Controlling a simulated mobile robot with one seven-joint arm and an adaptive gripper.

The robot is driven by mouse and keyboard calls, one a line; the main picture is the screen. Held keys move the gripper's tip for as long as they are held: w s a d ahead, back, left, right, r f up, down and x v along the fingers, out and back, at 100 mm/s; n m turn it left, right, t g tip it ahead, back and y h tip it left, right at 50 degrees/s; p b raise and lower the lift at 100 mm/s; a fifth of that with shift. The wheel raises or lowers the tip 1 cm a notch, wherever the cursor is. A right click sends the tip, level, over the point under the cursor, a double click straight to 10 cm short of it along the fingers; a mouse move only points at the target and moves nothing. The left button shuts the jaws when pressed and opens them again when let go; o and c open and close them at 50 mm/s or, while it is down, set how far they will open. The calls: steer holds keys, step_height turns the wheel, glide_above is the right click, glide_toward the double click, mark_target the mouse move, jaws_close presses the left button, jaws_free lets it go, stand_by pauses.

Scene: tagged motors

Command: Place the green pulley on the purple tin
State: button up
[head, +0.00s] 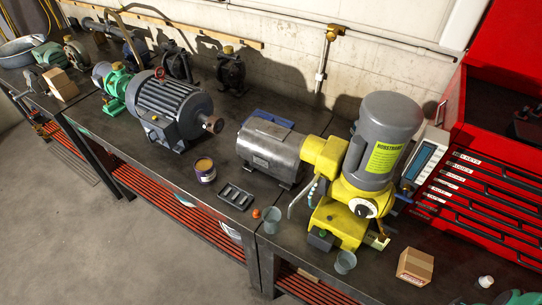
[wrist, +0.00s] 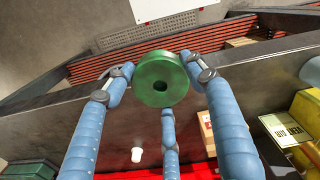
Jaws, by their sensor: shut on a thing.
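The green pulley (wrist: 160,88), a thick disc with a small centre hole, is held between the blue fingers of my gripper (wrist: 158,70) in the wrist view. Two fingertips are at its sides and a third finger is below it in the picture. My gripper is not visible in the head view. The purple tin (head: 205,175), with a pale label band and orange-brown top, stands upright on the bench in the head view, left of the black tray. The tin does not show in the wrist view.
A grey motor (head: 175,105) stands behind the tin. A silver motor (head: 268,150), black tray (head: 236,196) and yellow machine (head: 345,215) stand to its right. Further right are a cardboard box (head: 415,266) and red tool chest (head: 480,195). Bare bench lies left of the tin.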

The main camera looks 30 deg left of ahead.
mark_target(210, 168)
steer(key=w+a+r+p, duration=0.3)
steer(key=a+r+p, duration=0.1)
steer(key=a, duration=0.3)
steer(key=w+a+r+p, duration=0.4)
steer(key=a, duration=0.3)
steer(key=a+r+m+p, duration=0.1)
steer(key=a+r+p, duration=0.25)
steer(key=a, duration=0.55)
steer(key=a+r+p, duration=0.2)
steer(key=a+p, duration=0.2)
steer(key=a, duration=0.5)
steer(key=s+a+p, duration=0.2)
steer(key=a, duration=0.6)
steer(key=s+a+p, duration=0.2)
steer(key=s+a, duration=0.1)
steer(key=a, duration=0.6)
steer(key=w+a+f+n+b, duration=0.2)
steer(key=a+n+b, duration=0.3)
steer(key=a, duration=0.8)
steer(key=w+a+f+n+b, duration=0.2)
steer(key=a+n+b, duration=0.3)
steer(key=a, duration=0.8)
steer(key=f+n, duration=0.1)
steer(key=n, duration=0.2)
steer(key=shift+w+a, duration=0.25)
steer(key=shift+a, duration=0.1)
